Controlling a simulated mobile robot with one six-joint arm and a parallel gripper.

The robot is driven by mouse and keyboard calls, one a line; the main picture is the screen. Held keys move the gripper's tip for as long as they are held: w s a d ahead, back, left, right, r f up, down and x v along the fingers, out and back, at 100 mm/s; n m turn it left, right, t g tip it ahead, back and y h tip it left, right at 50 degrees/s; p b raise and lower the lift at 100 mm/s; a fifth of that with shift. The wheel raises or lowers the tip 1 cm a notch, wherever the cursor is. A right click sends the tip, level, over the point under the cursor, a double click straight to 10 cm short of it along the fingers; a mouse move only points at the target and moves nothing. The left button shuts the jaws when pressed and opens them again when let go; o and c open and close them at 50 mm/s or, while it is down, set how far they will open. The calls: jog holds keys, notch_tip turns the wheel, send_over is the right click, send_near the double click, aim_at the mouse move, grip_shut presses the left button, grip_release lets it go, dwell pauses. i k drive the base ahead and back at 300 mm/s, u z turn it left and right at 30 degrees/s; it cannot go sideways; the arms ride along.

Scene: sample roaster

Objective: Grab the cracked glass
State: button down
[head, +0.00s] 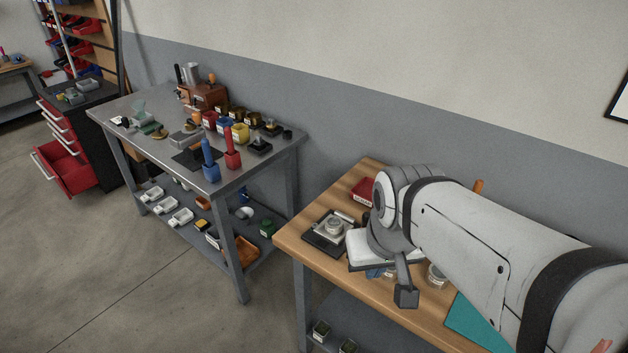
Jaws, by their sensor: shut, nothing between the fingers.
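I cannot make out a crack on any glass at this size. A small pale, glass-like cup (437,277) stands on the wooden table, partly hidden by my arm. A round pale vessel (333,228) sits on a dark square base (321,238) at the table's left end; I cannot tell if it is glass. A greenish, translucent piece (139,108) is on the metal table. My gripper (405,296) is over the wooden table's front part, pointing down. It is shut and empty, just left of the pale cup and apart from it as far as I can see.
The wooden table (290,235) also holds a white device (368,252), a red bin (363,191) and a teal mat (475,325). A metal table (110,104) with a copper-coloured machine and several containers stands left. Open red drawers (65,170) jut out beyond it. Floor between is clear.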

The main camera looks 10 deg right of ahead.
aim_at(334, 224)
jog(key=z, duration=0.05)
jog(key=k, duration=1.2)
jog(key=u, duration=0.5)
jog(key=i, duration=1.6)
jog(key=z, duration=0.45)
